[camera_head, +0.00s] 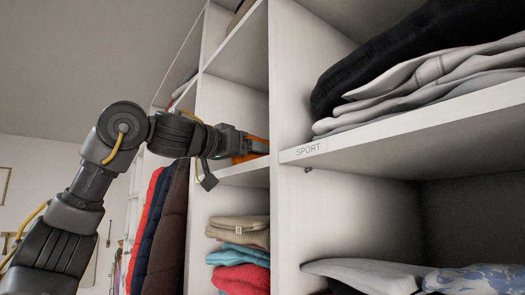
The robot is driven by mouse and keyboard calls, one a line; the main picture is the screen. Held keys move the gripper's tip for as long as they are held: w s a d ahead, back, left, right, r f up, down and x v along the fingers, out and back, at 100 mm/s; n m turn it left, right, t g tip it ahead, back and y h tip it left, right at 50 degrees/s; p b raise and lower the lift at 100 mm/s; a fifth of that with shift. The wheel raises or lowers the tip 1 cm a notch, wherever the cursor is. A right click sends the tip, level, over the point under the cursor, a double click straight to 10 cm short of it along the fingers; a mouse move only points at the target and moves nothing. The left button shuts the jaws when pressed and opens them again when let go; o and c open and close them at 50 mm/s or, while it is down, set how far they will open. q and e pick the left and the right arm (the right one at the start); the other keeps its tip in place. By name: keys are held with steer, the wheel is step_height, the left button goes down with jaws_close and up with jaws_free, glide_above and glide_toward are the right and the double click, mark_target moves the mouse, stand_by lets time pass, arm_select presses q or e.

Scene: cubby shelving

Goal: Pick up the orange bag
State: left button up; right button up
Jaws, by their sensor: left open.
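My left arm comes in from the left and reaches into a middle cubby of the white shelving. My left gripper (243,147) is at the front of that cubby, just above its shelf board. An orange thing (259,146), which looks like the orange bag, shows only in part at the gripper's fingers. The gripper hides most of it, and I cannot tell whether the fingers touch it. The left gripper is open. My right gripper is not in view.
A white upright panel (283,93) stands right of the gripper. Folded clothes (420,75) lie on the shelf marked SPORT (400,127). Folded knitwear (240,255) sits in the cubby below. Jackets (160,228) hang below my left arm. Open room lies to the left.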

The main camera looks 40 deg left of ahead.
arm_select(q)
steer(key=shift+s, duration=0.3)
steer(key=shift+c, duration=1.5)
steer(key=shift+w, duration=0.1)
steer(key=c, duration=1)
steer(key=shift+r, duration=0.15)
step_height(320, 180, up, 8)
steer(key=shift+d+r, duration=0.1)
steer(key=shift+d, duration=0.05)
steer(key=shift+r, duration=0.8)
